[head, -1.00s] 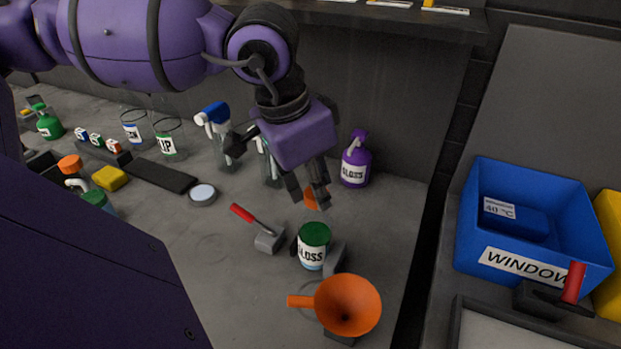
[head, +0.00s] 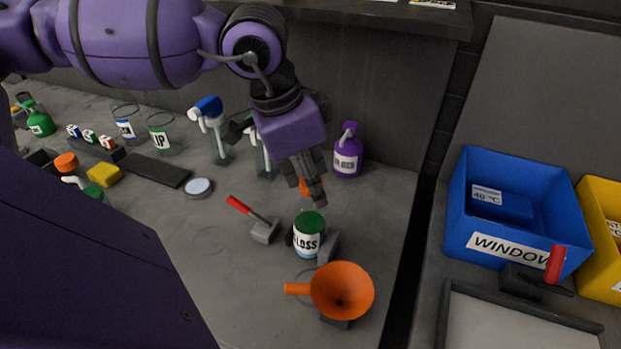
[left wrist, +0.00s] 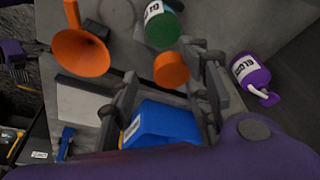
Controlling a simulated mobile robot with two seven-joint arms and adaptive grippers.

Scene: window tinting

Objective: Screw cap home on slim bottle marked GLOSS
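A green-topped container marked GLOSS (head: 309,242) stands upright on the bench; in the left wrist view its green top (left wrist: 163,30) shows beside an orange cap. That orange cap (head: 304,188) is just behind the container in the head view, and shows in the left wrist view (left wrist: 171,70). My left gripper (head: 312,190) is above the bench with its fingers apart, one on either side of the orange cap. In the left wrist view a gap shows between the cap and one finger. What is under the cap is mostly hidden.
An orange funnel (head: 343,290) is in front of the container. A red-handled tool (head: 262,230) lies to its left. A blue WINDOW bin (head: 520,195) is at the right.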

